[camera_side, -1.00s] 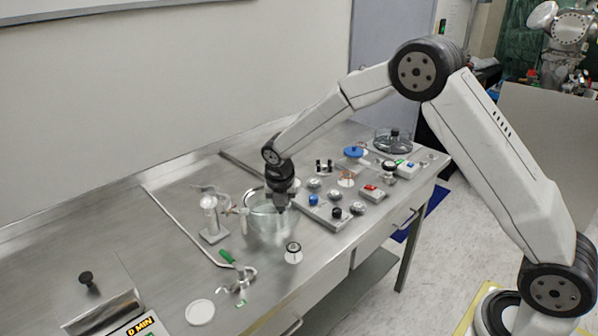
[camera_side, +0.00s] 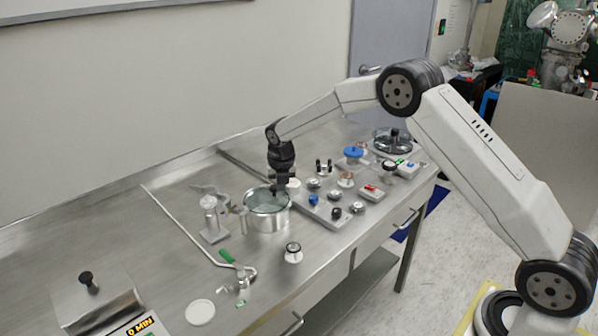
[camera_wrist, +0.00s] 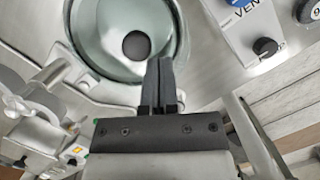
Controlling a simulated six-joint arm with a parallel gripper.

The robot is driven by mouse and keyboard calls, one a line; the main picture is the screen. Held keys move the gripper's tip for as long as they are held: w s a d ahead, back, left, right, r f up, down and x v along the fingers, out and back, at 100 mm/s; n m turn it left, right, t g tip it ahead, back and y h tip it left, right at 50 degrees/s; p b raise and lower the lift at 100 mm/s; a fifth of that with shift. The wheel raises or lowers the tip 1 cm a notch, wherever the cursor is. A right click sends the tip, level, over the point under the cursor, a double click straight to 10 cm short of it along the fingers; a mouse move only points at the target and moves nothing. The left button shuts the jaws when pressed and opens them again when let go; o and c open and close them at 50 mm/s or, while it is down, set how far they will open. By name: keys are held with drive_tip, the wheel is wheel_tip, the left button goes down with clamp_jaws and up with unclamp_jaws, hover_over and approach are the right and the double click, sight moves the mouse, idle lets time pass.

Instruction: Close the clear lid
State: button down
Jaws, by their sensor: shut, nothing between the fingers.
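The steel round chamber (camera_side: 266,222) stands on the bench left of the control panel. The clear lid (camera_side: 262,201) is a greenish see-through disc that appears to lie flat across the chamber's top. In the wrist view the clear lid (camera_wrist: 100,42) fills the upper left, with a dark round spot showing near its middle. My gripper (camera_side: 280,192) is just above the back right part of the chamber rim. In the wrist view my gripper (camera_wrist: 158,66) has its fingers together and empty, overlapping the lid's lower right edge. Whether the tips touch the lid, I cannot tell.
A panel of knobs and buttons (camera_side: 338,212) lies to the right of the chamber. A small stand with a white cylinder (camera_side: 210,218) is close on the left. The back left bench is clear.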

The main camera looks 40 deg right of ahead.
drive_tip(key=shift+w+d, duration=0.2)
drive_tip(key=shift+w, duration=0.5)
drive_tip(key=shift+s+r, duration=0.1)
drive_tip(key=shift+s, duration=0.1)
drive_tip(key=shift+s+d+r, duration=0.15)
drive_tip(key=shift+s, duration=0.75)
drive_tip(key=shift+s+d+r, duration=0.15)
drive_tip(key=shift+s, duration=0.75)
drive_tip(key=d+v, duration=0.1)
drive_tip(key=v, duration=0.8)
drive_tip(key=shift+s+d+r, duration=0.25)
drive_tip(key=shift+d+r, duration=0.05)
drive_tip(key=shift+r, duration=0.2)
drive_tip(key=shift+s, duration=0.1)
